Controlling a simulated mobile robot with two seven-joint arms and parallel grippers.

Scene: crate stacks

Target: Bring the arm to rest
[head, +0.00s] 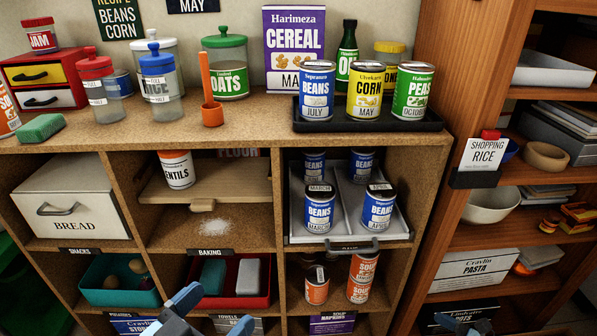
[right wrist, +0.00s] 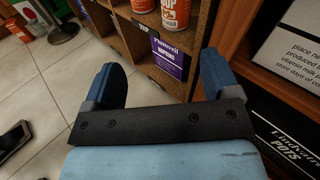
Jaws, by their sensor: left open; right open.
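My left gripper (head: 212,312) shows at the bottom of the head view. Its blue fingers are apart, with nothing seen between them, in front of the lowest shelf compartments. The rest of the left arm is out of view. My right gripper (right wrist: 160,68) shows in the right wrist view with its two blue fingers spread wide and nothing between them. It points toward the lower front of the shelf unit, where a purple napkin pack (right wrist: 168,54) sits beyond the fingers.
The shelf unit (head: 270,136) carries jars, a cereal box (head: 292,42) and a black tray (head: 301,124) with three cans on top. A grey tray (head: 298,236) with several cans stands in a compartment. A wooden cabinet (head: 437,100) stands at right. Tiled floor (right wrist: 45,95) is open at left.

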